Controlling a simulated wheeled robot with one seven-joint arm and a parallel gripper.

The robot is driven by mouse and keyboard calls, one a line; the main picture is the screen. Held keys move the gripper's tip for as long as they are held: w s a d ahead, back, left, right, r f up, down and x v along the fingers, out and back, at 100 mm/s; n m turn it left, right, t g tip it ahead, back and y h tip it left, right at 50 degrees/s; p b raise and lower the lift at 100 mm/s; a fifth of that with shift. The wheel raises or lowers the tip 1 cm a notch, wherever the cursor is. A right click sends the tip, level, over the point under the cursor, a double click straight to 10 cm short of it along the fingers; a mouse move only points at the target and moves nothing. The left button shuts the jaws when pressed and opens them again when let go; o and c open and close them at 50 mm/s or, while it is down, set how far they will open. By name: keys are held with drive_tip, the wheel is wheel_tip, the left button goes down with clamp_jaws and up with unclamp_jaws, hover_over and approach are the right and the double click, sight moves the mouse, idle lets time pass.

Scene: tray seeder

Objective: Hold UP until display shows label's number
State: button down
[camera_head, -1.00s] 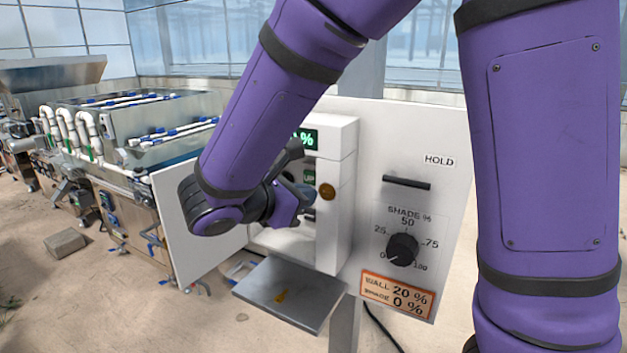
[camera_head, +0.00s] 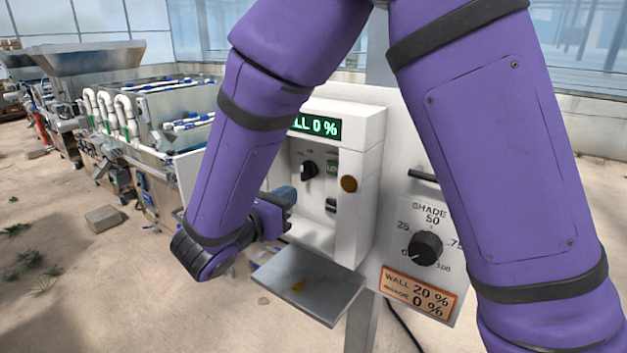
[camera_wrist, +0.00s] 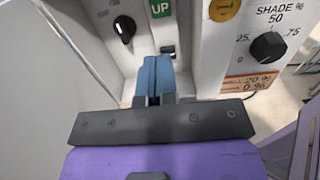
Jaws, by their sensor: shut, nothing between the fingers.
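The control box carries a green-lit display (camera_head: 318,127); its visible part reads "LL 0 %", the left end hidden by my arm. The label (camera_head: 418,293) reads "WALL 20 %" and a second line "0 %". The green UP sign (camera_head: 333,167) is above a small black rocker switch (camera_head: 331,205). Both also show in the wrist view, the sign (camera_wrist: 160,8) above the switch (camera_wrist: 168,52). My gripper (camera_wrist: 156,60) is shut and empty, its blue fingertips just below and left of the switch. Contact with it cannot be told. My gripper (camera_head: 290,196) shows partly in the head view.
A black selector knob (camera_head: 309,170) sits left of the UP sign, and a brass-coloured round button (camera_head: 349,184) to its right. A shade dial (camera_head: 425,248) is on the panel at right. A grey shelf (camera_head: 320,290) juts out below the box. An open white door stands at left.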

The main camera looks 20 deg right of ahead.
sight(332, 168)
drive_tip(key=x, duration=1.3)
drive_tip(key=shift+w+d, duration=0.25)
drive_tip(key=shift+d, duration=0.05)
drive_tip(key=shift+x, duration=0.8)
drive_tip(key=shift+d+r, duration=0.1)
drive_tip(key=shift+d, duration=0.1)
idle(1.1)
idle(1.3)
drive_tip(key=shift+a, duration=0.2)
drive_tip(key=v, duration=1.4)
drive_tip(key=shift+s+a, duration=0.1)
drive_tip(key=shift+a, duration=0.05)
